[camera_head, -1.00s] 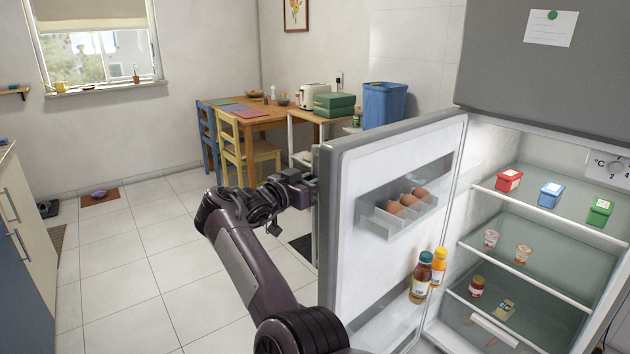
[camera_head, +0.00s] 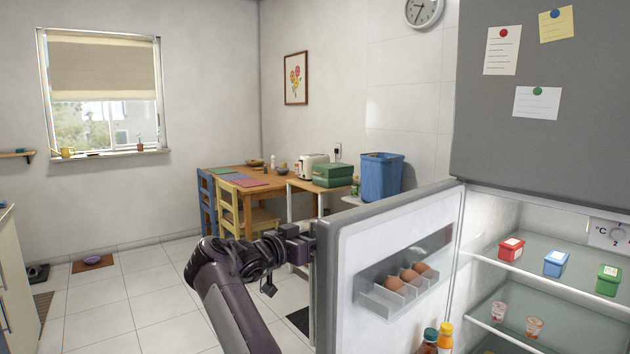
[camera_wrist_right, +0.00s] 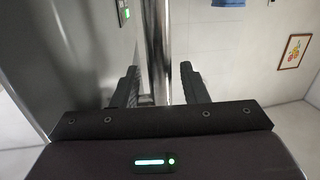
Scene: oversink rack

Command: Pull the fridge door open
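The fridge door (camera_head: 345,285) stands wide open in the head view, swung toward the room, with its inner side and egg tray (camera_head: 392,300) showing. My right gripper (camera_head: 306,243) is at the door's free edge, on the outer side. In the right wrist view, a vertical metal handle bar (camera_wrist_right: 156,45) runs between the two fingers of the right gripper (camera_wrist_right: 160,82). The fingers are apart, with a narrow gap seen beside the bar on the right; contact on the left is unclear. My left gripper is in neither view.
Open fridge shelves (camera_head: 545,275) hold a red tub (camera_head: 511,249), a blue tub (camera_head: 556,263) and a green tub (camera_head: 608,280). Bottles (camera_head: 445,337) stand low in the door.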

